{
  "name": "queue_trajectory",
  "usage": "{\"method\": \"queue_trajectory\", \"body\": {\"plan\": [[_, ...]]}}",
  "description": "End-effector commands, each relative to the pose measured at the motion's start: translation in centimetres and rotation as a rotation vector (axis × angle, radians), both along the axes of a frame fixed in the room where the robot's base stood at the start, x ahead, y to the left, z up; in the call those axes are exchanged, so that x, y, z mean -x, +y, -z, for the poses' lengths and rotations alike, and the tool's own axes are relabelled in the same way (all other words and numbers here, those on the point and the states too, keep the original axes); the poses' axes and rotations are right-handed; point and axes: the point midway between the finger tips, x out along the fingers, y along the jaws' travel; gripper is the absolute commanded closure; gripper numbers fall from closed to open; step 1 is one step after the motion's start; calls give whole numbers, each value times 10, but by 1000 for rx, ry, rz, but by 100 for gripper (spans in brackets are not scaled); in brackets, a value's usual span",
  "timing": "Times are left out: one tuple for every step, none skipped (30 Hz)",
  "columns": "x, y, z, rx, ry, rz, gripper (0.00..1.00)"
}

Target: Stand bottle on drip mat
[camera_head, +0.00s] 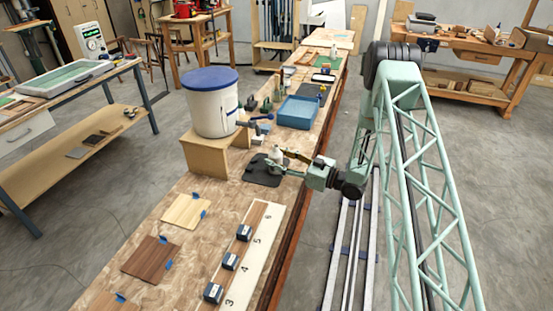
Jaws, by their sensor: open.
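A small pale bottle (277,154) shows at the dark drip mat (258,178), by the mat's far right part. It looks upright, but it is small and partly covered, so I cannot tell whether its base rests on the mat. My gripper (283,164) reaches in from the right, low over the mat's right side. It is open, with its fingers right by the bottle. I cannot tell whether they touch it.
A white bucket with a blue lid (212,105) stands on a plywood stand (203,156) left of the mat. A blue tray (298,112) and small tools lie beyond. Wood sheets (186,211) and a numbered strip with dark blocks (244,233) lie nearer.

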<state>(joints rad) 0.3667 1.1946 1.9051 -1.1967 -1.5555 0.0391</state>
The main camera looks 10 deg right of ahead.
Motion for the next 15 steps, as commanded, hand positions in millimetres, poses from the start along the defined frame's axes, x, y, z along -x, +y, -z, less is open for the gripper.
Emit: {"method": "queue_trajectory", "body": {"plan": [[0,0,0,0,0,0,54],[0,0,0,0,0,0,54],[0,0,-1,0,0,0,54],[0,0,-1,0,0,0,54],[0,0,-2,0,0,0,54],[0,0,-3,0,0,0,54],[0,0,-4,0,0,0,54],[1,-2,-3,0,0,1,54],[3,-4,-3,0,0,2,54],[4,-6,-3,0,0,2,54],[6,-8,-3,0,0,3,54],[8,-11,-3,0,0,3,54],[10,-13,-3,0,0,3,54],[12,-15,-3,0,0,2,54],[15,-18,-3,0,0,1,54]]}}
